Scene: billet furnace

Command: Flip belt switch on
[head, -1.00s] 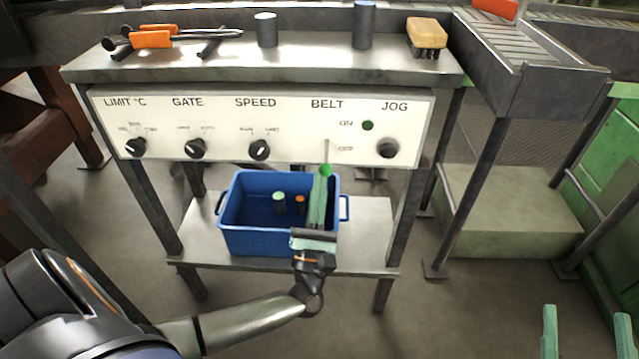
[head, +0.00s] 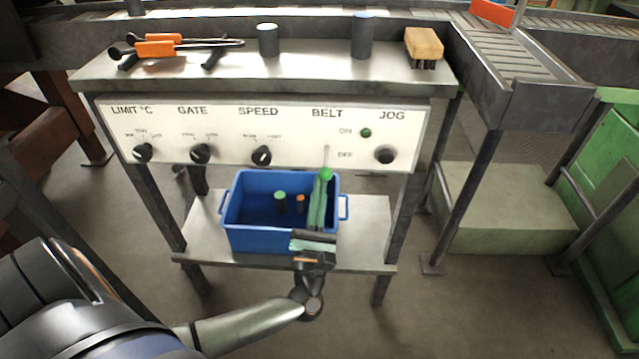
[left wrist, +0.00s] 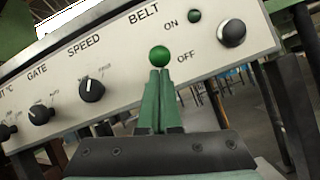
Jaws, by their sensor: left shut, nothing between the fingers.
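The belt switch is a thin lever with a green ball knob (head: 326,174) under the BELT label on the white control panel (head: 225,120). It points down, with its knob below the OFF mark. The knob also shows in the left wrist view (left wrist: 160,56). My left gripper (head: 319,186) is shut and empty, with its green fingers pointing up at the knob from just below. In the left wrist view its fingertips (left wrist: 160,74) meet the underside of the knob; I cannot tell whether they touch. My right gripper is out of view.
A green lamp (head: 365,133) sits by ON, with the black JOG knob (head: 384,155) below. A blue bin (head: 262,241) with small cylinders stands on the lower shelf (head: 368,225), behind my left gripper. Tongs (head: 175,46), cylinders and a brush (head: 424,45) lie on the tabletop.

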